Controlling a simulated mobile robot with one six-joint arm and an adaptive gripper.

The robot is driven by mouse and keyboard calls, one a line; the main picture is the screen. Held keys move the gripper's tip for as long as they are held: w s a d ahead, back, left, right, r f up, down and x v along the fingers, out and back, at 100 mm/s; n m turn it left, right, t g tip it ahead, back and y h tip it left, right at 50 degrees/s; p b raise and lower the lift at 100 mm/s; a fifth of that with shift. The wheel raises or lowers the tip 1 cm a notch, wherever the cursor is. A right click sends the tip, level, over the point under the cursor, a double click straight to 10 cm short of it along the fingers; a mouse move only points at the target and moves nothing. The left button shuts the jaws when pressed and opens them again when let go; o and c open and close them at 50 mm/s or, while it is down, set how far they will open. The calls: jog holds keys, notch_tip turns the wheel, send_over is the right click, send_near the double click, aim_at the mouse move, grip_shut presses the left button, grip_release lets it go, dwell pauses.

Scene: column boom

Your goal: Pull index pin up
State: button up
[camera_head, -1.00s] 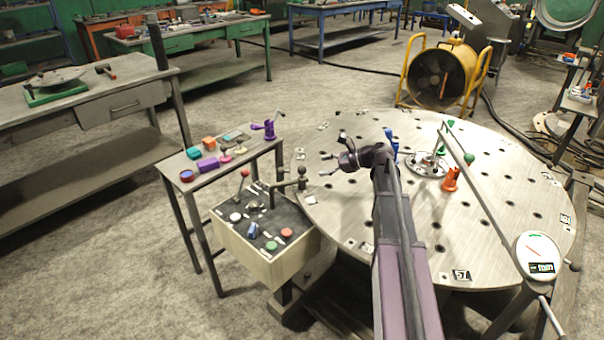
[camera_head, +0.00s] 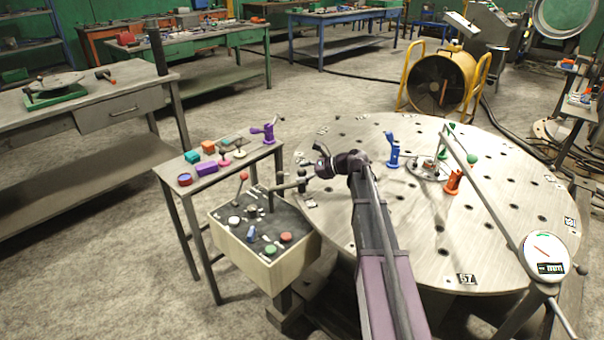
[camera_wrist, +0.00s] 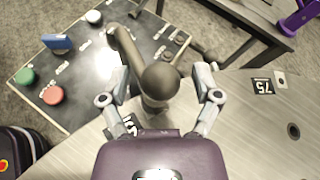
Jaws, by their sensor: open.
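The index pin is a dark post with a round ball knob (camera_wrist: 160,82) at the rim of the round steel table (camera_wrist: 255,120). In the wrist view the knob stands between the two spread fingers of my gripper (camera_wrist: 161,74), with space on both sides. In the head view my gripper (camera_head: 312,168) is at the table's left rim, beside the index pin (camera_head: 301,180), and partly covers it. The lower part of the pin is hidden under the knob in the wrist view.
A control box (camera_head: 262,240) with buttons and a red-knobbed lever (camera_head: 243,177) stands close left of the pin. A side table (camera_head: 222,170) holds small coloured parts. Blue (camera_head: 393,152) and orange (camera_head: 453,182) fixtures stand on the round table, with a long gauge arm at right.

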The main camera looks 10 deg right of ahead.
grip_shut()
jog(key=shift+r+p, duration=1.6)
jog(key=shift+r, duration=0.1)
jog(key=shift+w, duration=0.1)
grip_release()
jog(key=shift+r, duration=0.1)
jog(key=shift+f, duration=0.2)
